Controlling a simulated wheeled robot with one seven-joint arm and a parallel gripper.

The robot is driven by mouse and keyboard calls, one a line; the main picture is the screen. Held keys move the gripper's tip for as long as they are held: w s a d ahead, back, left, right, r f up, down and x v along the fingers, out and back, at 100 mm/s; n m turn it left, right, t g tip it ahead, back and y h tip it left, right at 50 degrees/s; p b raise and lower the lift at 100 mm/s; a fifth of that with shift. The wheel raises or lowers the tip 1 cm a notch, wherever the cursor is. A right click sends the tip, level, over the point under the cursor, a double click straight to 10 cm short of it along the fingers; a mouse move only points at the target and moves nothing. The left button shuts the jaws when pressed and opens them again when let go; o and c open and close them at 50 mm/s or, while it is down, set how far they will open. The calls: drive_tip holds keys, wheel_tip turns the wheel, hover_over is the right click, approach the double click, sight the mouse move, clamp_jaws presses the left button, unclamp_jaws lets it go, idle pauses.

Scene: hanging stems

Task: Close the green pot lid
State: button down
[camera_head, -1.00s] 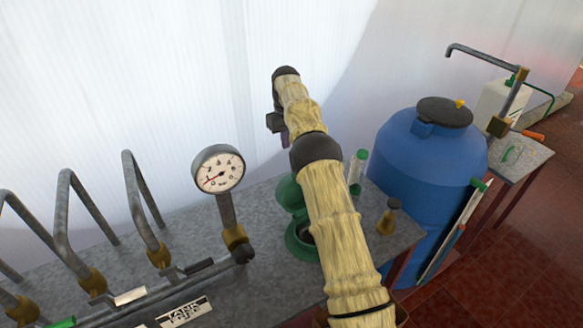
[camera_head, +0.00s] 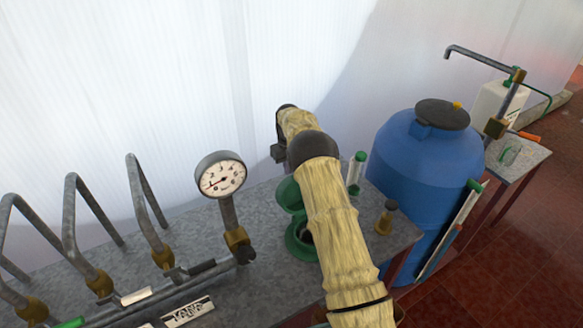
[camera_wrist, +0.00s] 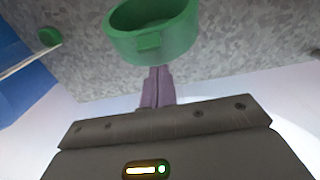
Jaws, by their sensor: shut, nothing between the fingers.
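The green pot (camera_head: 297,240) stands on the grey bench, partly hidden behind my arm. Its green lid (camera_head: 289,195) is tilted up open at the pot's back side. My gripper is behind the lid, on the wall side, with its fingers hidden in the head view. In the wrist view my gripper (camera_wrist: 158,72) is shut and empty. Its fingertips are close to a round green part with a small tab (camera_wrist: 150,42); I cannot tell whether this is lid or pot, or whether they touch.
A pressure gauge (camera_head: 220,175) and bent pipes (camera_head: 80,225) stand to the left. A green-capped tube (camera_head: 356,172) and a small brass piece (camera_head: 385,218) are right of my arm. A blue tank (camera_head: 425,160) stands farther right. The pale wall (camera_head: 180,80) is close behind.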

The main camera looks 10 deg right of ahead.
drive_tip(key=shift+s+d+r+p, duration=0.2)
drive_tip(key=shift+s+p, duration=0.1)
drive_tip(key=shift+s, duration=0.25)
drive_tip(key=shift+s+d+r+p, duration=0.15)
drive_tip(key=shift+s+p, duration=0.15)
drive_tip(key=shift+s, duration=0.2)
drive_tip(key=shift+b, duration=0.3)
